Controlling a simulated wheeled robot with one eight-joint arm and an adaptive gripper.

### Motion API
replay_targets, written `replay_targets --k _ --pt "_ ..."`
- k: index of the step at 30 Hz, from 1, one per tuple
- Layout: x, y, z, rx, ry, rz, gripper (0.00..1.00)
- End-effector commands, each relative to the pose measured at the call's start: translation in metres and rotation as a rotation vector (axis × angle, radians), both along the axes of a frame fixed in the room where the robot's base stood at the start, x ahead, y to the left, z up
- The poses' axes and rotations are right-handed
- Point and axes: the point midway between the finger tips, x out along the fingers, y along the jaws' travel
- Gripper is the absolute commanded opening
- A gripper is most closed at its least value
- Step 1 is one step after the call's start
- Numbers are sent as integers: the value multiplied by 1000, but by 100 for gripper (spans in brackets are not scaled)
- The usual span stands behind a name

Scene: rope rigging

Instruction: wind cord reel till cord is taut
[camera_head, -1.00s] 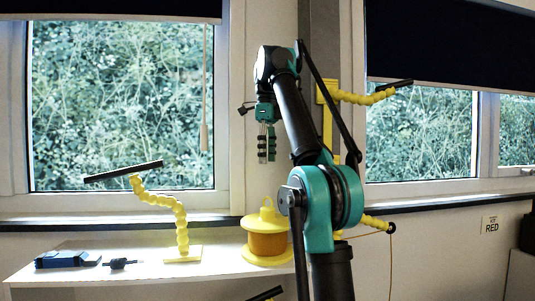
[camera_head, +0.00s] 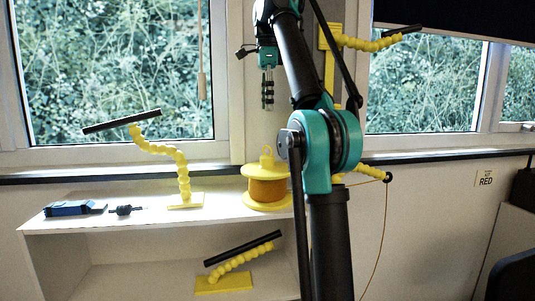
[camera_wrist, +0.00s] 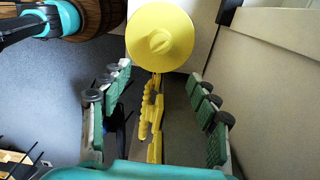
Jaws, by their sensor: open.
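The cord reel (camera_head: 267,190) is a yellow spool wound with orange cord, with a knob on top. It stands upright on the white shelf. In the wrist view its round yellow top (camera_wrist: 175,30) shows beyond my fingertips. My gripper (camera_head: 268,92) hangs fingers down above the reel, apart from it. In the wrist view both green-padded fingers of my gripper (camera_wrist: 160,98) are spread wide with nothing between them. A thin orange cord (camera_head: 384,225) hangs in a slack curve below the dark end of a yellow jointed arm (camera_head: 370,172). Its run to the reel is hidden behind my arm.
A yellow jointed stand with a black bar (camera_head: 182,170) stands left of the reel. A blue tool (camera_head: 70,208) lies further left. Another yellow stand (camera_head: 225,283) is in the lower compartment. A yellow bracket (camera_head: 330,60) is on the wall behind my arm.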

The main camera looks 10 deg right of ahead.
Motion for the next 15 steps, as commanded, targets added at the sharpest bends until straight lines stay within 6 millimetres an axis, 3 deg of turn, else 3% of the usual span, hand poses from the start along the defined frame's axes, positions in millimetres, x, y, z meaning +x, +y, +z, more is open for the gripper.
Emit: replay_targets --k 8,15 --pt "0 0 -18 0 0 6 61" --pt "0 0 -50 0 0 5 61"
